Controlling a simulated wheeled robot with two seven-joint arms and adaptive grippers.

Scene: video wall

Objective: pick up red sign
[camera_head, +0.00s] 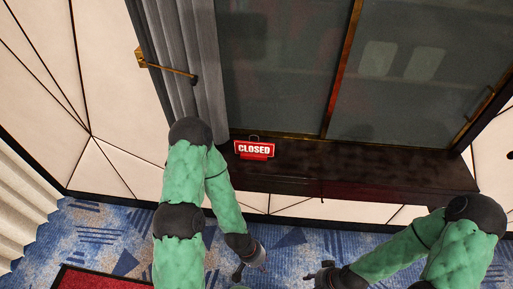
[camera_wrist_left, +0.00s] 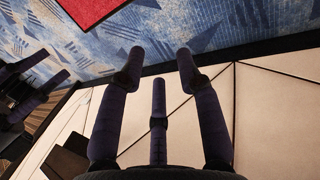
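The red sign (camera_head: 254,149) with white "CLOSED" lettering stands on the left part of a dark wooden ledge (camera_head: 370,168) in the head view. My left gripper (camera_head: 248,265) is low in the picture, below and apart from the sign, over the carpet side of the ledge. In the left wrist view its dark fingers (camera_wrist_left: 160,68) are spread with nothing between them. The sign cannot be made out in that view. My right gripper (camera_head: 325,276) is at the bottom edge, right of the left one and away from the sign; its finger opening is unclear.
Dark glass panels (camera_head: 280,60) with brass frames rise behind the ledge. A grey curtain (camera_head: 200,60) hangs left of them, with a brass holder (camera_head: 165,68). Blue patterned carpet (camera_head: 100,235) and a red mat (camera_head: 90,279) lie below. Pale panelled wall (camera_head: 110,120) is at left.

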